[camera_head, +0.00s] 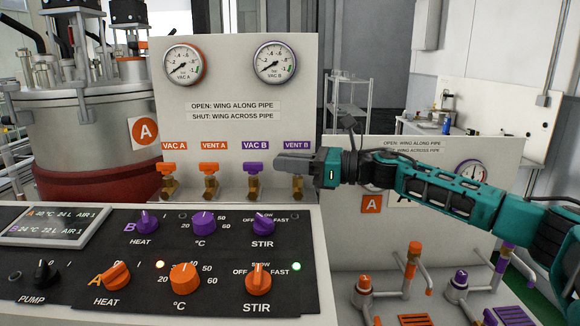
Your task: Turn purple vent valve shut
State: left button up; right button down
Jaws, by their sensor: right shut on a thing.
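The purple vent valve (298,188) is under the label VENT B on the upright panel. Its brass body shows below my right gripper (288,163). The grey fingers come in from the right, closed at the valve's top, and hide its wing. I cannot see whether that wing lies along or across the pipe. The VAC B valve (254,168) beside it has a purple wing and stands just left of the fingertips. The VAC A valve (169,168) and VENT A valve (210,168) have orange wings. My left gripper is not in view.
Two gauges (275,62) sit above a sign reading open along pipe, shut across pipe. A black console (190,260) with orange and purple knobs lies in front. A steel vessel (85,130) stands at left, and a lower panel with more valves (413,250) at right.

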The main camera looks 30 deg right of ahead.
jog(key=shift+s+a+n+g+y+b, duration=0.1)
jog(key=shift+n+g+y+b, duration=0.55)
jog(key=shift+n+g+y, duration=0.7)
jog(key=shift+g, duration=0.25)
jog(key=c, duration=1.2)
grip_release()
jog(key=shift+a, duration=0.1)
jog(key=shift+s+d, duration=0.3)
jog(key=shift+d, duration=0.2)
jog(key=b+v, duration=0.3)
jog(key=v, duration=0.9)
jog(key=shift+r, duration=0.15)
